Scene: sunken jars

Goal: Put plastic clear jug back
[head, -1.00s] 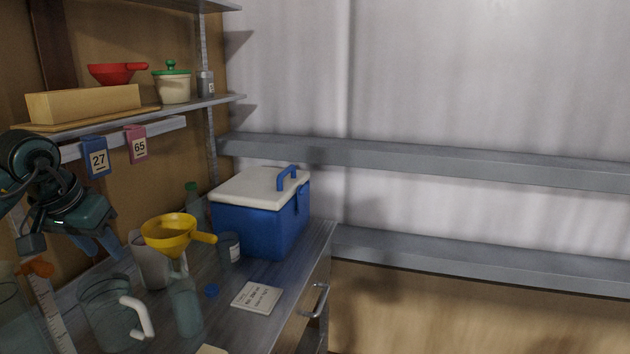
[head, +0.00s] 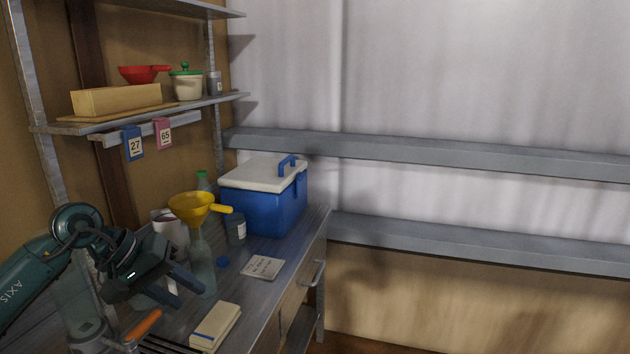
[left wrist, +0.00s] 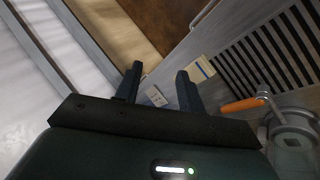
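The clear jug (head: 147,301) stands on the workbench at the lower left of the head view. My left gripper hides most of it; part of its white handle (head: 172,287) shows between the fingers. My left gripper (head: 192,296) is over the bench, in front of the jug in this view. In the left wrist view its two fingers (left wrist: 158,87) are apart with nothing held between them. I cannot tell whether a finger touches the jug. The jug is not clear in the wrist view. My right gripper is not in view.
A clear bottle (head: 202,273) with a yellow funnel (head: 194,207) stands close to the gripper. Behind are a white container (head: 168,232), a grey jar (head: 236,231) and a blue cooler (head: 262,203). A notepad (head: 215,326) and an orange-handled item (head: 143,325) lie nearer.

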